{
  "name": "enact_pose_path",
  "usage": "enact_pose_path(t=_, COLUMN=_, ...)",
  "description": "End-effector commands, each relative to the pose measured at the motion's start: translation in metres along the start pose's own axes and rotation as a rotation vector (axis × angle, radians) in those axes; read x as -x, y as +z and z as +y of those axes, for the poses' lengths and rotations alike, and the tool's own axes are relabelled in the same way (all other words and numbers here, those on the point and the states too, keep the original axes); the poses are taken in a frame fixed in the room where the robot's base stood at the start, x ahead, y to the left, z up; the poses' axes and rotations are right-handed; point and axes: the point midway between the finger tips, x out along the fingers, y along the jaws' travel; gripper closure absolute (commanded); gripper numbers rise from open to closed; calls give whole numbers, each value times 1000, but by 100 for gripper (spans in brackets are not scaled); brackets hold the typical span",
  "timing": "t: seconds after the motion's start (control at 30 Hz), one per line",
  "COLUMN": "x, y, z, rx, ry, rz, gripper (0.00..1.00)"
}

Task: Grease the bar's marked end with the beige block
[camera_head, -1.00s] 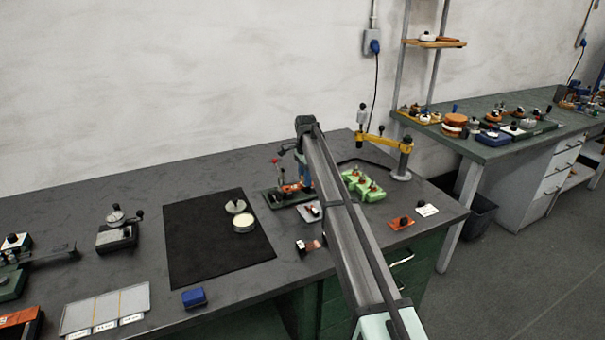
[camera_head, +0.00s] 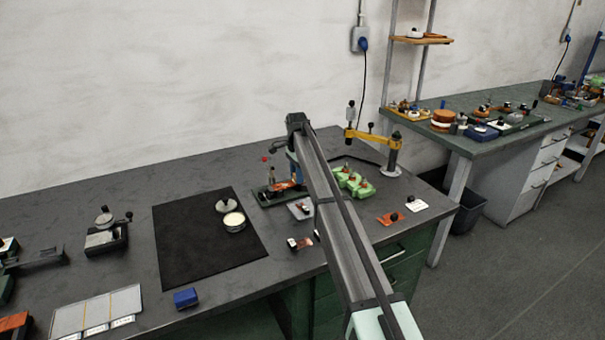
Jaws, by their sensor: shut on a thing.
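My arm (camera_head: 335,215) rises from the lower right to a dark joint (camera_head: 296,122) above a small fixture. My gripper's fingers do not show, and the arm hides the space behind it. A reddish-copper piece (camera_head: 285,186) lies on the fixture's dark base; I cannot tell whether it is the bar, and no mark on an end shows. No beige block can be made out. A round tin (camera_head: 234,222) with a pale cream top stands on the black mat (camera_head: 210,255).
A round grey lid-like piece (camera_head: 223,206) lies by the tin. A blue block (camera_head: 186,298) sits near the front edge. Green blocks (camera_head: 354,182) and a yellow-armed stand (camera_head: 394,155) are right of my arm. The mat's front half is clear.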

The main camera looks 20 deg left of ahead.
Motion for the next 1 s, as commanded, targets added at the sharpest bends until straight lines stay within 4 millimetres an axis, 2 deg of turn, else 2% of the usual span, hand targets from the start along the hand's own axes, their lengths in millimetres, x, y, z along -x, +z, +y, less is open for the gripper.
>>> enact_pose_path(t=0.2, x=0, y=21, z=0, rx=1, ry=0, rz=-1, gripper=89)
enact_pose_path(t=0.27, x=5, y=19, z=0, rx=0, ry=0, rz=0, gripper=89)
enact_pose_path(t=0.3, x=18, y=19, z=-1, rx=0, ry=-2, rz=0, gripper=89)
enact_pose_path(t=0.33, x=22, y=19, z=-1, rx=0, ry=-1, rz=0, gripper=89)
enact_pose_path(t=1.0, x=78, y=18, z=0, rx=0, ry=0, rz=0, gripper=89)
